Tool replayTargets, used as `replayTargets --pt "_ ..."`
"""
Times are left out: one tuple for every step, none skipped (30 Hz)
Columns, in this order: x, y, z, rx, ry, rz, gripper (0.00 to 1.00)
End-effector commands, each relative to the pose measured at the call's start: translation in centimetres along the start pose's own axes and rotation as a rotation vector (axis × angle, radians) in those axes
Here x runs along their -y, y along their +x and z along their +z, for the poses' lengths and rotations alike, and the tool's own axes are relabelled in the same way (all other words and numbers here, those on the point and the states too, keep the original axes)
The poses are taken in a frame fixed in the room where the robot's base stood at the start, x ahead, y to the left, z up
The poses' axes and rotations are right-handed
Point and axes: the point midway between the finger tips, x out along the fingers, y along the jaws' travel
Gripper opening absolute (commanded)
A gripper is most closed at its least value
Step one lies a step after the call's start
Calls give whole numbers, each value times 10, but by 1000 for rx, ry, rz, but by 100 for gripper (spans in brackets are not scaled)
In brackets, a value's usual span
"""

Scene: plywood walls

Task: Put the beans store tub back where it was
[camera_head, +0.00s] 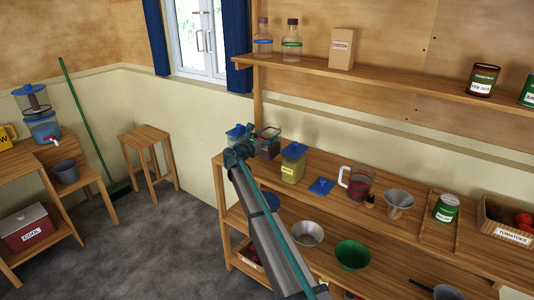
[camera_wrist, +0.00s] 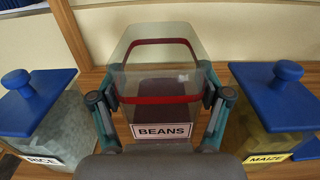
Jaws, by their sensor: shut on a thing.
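The beans store tub (camera_wrist: 160,75) is clear and lidless, with a red band and a BEANS label. My gripper (camera_wrist: 162,108) is shut on its sides in the wrist view. In the head view the tub (camera_head: 268,142) is at the left end of the counter, partly behind my gripper (camera_head: 243,152). It stands between the blue-lidded rice tub (camera_wrist: 42,118) on the left and the blue-lidded maize tub (camera_wrist: 270,112) on the right. Whether its base touches the counter is hidden. A loose blue lid (camera_head: 321,186) lies on the counter right of the maize tub.
On the counter (camera_head: 330,205), further right, are a jug (camera_head: 358,182), a funnel (camera_head: 398,202), a green can (camera_head: 446,208) and a tomatoes crate (camera_head: 512,238). A shelf (camera_head: 390,78) with bottles, a cocoa box and cans runs above. Bowls stand on the lower shelf.

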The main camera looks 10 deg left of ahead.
Motion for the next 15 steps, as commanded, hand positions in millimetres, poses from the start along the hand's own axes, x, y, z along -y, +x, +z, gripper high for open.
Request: replayTargets --pt "0 0 -5 1 -1 0 14" --pt "0 0 -10 1 -2 0 14" --pt "0 0 -14 1 -2 0 14" --pt "0 0 -17 1 -1 0 14" --pt "0 0 -19 2 0 -1 14" --pt "0 0 -21 2 1 -1 14" --pt "0 0 -22 2 1 -1 14" --pt "0 0 -24 3 0 -1 14" --pt "0 0 -26 3 0 -1 14" --pt "0 0 -29 2 -1 -1 14" --pt "0 0 -32 2 -1 -1 14" --pt "0 0 -37 2 -1 -1 14" --pt "0 0 -40 1 -1 -1 14" --pt "0 0 -44 1 -1 -1 14" --pt "0 0 -49 1 -1 -1 14"
